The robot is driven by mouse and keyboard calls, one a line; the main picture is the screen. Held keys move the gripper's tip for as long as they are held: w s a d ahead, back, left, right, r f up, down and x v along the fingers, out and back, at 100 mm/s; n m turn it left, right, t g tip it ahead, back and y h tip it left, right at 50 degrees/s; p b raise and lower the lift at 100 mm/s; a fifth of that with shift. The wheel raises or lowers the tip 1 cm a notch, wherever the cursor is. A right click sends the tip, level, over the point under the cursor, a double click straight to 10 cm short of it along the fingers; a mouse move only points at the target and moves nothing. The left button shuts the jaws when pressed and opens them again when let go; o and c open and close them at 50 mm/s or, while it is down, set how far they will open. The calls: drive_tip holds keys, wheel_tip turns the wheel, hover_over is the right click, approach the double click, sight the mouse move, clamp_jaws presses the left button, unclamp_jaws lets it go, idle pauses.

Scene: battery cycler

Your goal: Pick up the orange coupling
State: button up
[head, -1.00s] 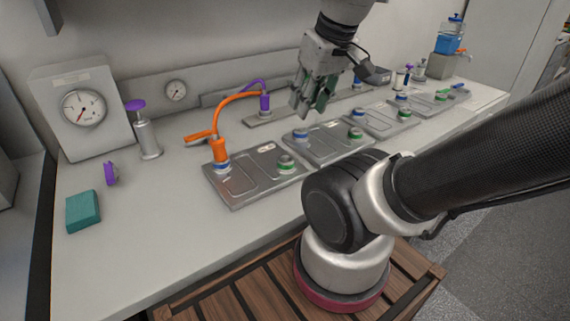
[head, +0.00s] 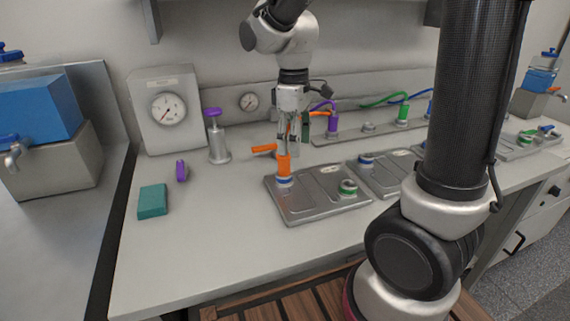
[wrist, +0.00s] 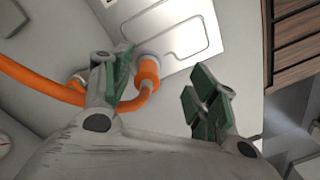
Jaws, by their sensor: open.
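The orange coupling (head: 284,165) stands upright on the blue-ringed port at the left end of the nearest metal plate (head: 325,206). An orange hose runs from it, partly hidden behind my gripper. My gripper (head: 292,147) is open just above the coupling, pointing down. In the wrist view the coupling (wrist: 148,72) shows between the open green-padded fingers (wrist: 160,90), closer to the left finger. The orange hose (wrist: 40,84) passes behind that left finger. I cannot tell whether a finger touches the coupling or hose.
A pressure gauge box (head: 168,108), a purple-topped cylinder (head: 218,143), a purple clip (head: 181,171) and a teal block (head: 153,201) stand to the left. A rear strip holds purple and green couplings. The front bench is clear.

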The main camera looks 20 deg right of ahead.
sight(284, 159)
drive_tip(key=w+n, duration=0.1)
drive_tip(key=w+a+n, duration=0.1)
drive_tip(key=w+n, duration=0.1)
drive_tip(key=shift+w+a+r, duration=0.1)
drive_tip(key=shift+a+r, duration=0.05)
drive_tip(key=shift+r, duration=0.15)
drive_tip(key=shift+w+a+n, duration=0.1)
drive_tip(key=shift+n, duration=1)
drive_tip(key=f, duration=0.7)
drive_tip(key=shift+s+a+f, duration=0.1)
drive_tip(key=shift+s+f, duration=0.25)
clamp_jaws()
wheel_tip(284, 159, up, 10)
drive_tip(key=shift+r, duration=0.1)
